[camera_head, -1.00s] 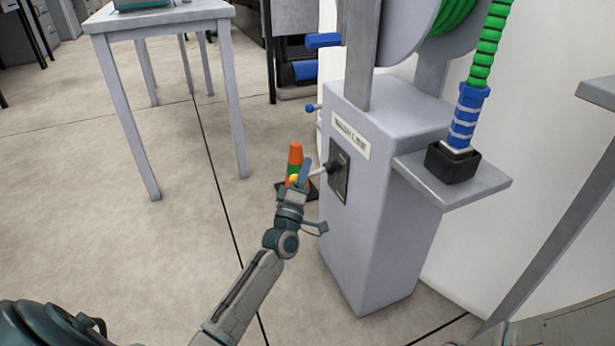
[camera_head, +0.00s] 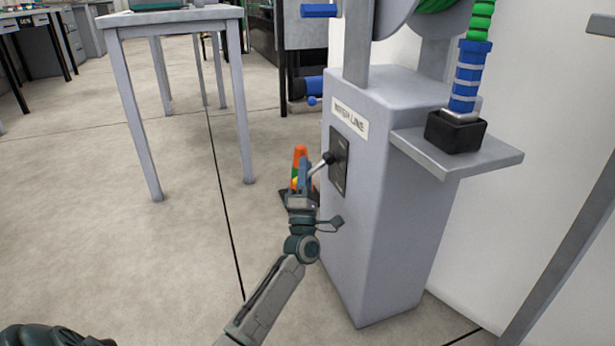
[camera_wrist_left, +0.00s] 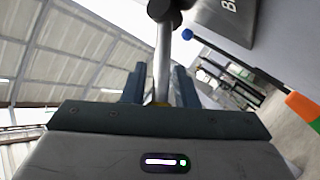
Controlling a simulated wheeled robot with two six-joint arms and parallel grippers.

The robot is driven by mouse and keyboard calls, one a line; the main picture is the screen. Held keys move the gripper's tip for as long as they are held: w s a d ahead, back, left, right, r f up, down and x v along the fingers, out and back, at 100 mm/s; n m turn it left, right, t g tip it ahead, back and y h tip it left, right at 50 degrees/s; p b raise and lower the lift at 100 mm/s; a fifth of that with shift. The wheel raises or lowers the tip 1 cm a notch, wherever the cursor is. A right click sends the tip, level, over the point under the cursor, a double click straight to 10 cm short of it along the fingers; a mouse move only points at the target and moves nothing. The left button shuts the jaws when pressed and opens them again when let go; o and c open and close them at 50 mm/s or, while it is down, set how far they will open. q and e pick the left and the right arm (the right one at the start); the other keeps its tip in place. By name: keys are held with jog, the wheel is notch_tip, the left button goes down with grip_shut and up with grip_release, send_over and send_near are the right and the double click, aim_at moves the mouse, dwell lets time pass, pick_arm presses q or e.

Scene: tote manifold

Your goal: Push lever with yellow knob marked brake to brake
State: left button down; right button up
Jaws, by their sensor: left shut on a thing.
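The lever's metal rod (camera_head: 316,168) comes out of a black joint on a dark plate (camera_head: 340,162) on the side of the grey pedestal (camera_head: 385,200). It slants down and left to my left gripper (camera_head: 303,178). My left gripper is shut on the yellow knob at the rod's end, and its fingers hide most of the knob. A plate lettered with a B (camera_wrist_left: 228,10) shows only in part. My right gripper is out of view.
An orange cone (camera_head: 300,153) stands on the floor just behind my left gripper. A shelf (camera_head: 485,160) with a black socket and blue-green hose juts from the pedestal's right. A grey table (camera_head: 180,16) stands back left. Open floor lies left of the pedestal.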

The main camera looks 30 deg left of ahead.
pick_arm(q)
jog(key=shift+f, duration=0.1)
dwell(0.4)
jog(key=c, duration=1.4)
grip_release()
jog(key=shift+c, duration=0.2)
jog(key=p+v, duration=0.3)
jog(key=v, duration=0.7)
jog(key=shift+s+d+f+p, duration=0.15)
jog(key=shift+s+f+p, duration=0.05)
jog(key=shift+f+p, duration=0.1)
